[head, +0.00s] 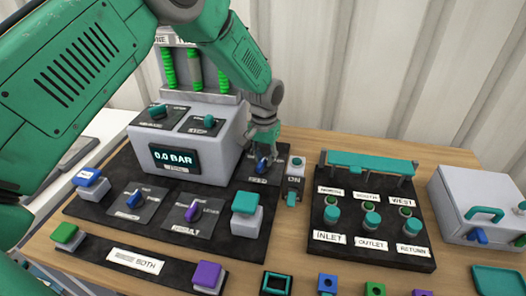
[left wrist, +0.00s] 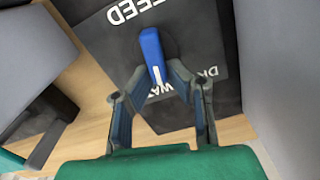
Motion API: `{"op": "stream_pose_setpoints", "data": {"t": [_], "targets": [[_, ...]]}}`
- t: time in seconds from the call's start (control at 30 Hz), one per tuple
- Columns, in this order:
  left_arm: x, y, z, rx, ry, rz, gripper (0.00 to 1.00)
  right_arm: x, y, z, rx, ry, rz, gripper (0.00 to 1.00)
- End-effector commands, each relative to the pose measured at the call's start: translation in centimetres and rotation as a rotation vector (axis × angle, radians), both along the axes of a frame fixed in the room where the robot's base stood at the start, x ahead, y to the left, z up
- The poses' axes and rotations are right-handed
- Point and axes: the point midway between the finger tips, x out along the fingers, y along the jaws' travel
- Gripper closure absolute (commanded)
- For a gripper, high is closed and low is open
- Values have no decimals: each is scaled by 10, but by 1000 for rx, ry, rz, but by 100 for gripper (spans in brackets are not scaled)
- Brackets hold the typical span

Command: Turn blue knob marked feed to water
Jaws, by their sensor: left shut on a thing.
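The blue knob (left wrist: 152,48) sits on a dark plate marked FEED (left wrist: 135,12); it also shows in the head view (head: 262,164). Its white-marked end points down in the left wrist view, close to a partly hidden label starting "WA" (left wrist: 160,90). Another partly hidden label starting "D" (left wrist: 208,75) is to its right. My left gripper (left wrist: 155,78) is shut on the knob's marked end, one finger on each side. In the head view my left gripper (head: 264,138) reaches down onto the knob from above. My right gripper is not in view.
A grey box with a 0.0 BAR display (head: 175,159) stands left of the knob. A panel with several green knobs (head: 372,250) and a grey case (head: 480,195) stand farther right. Another blue knob (head: 133,199) is at left.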

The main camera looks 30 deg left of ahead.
Motion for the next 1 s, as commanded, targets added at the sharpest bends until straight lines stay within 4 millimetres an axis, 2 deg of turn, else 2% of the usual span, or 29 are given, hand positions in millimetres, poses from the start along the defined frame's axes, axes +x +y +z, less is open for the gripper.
{"op": "stream_pose_setpoints", "data": {"t": [0.1,0.5,1.0], "targets": [[-2,-2,2,-1,6,-102,100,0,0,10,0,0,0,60],[-3,-5,0,-1,7,-352,100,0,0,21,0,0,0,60],[-3,-6,0,0,7,-425,100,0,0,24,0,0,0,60]]}}
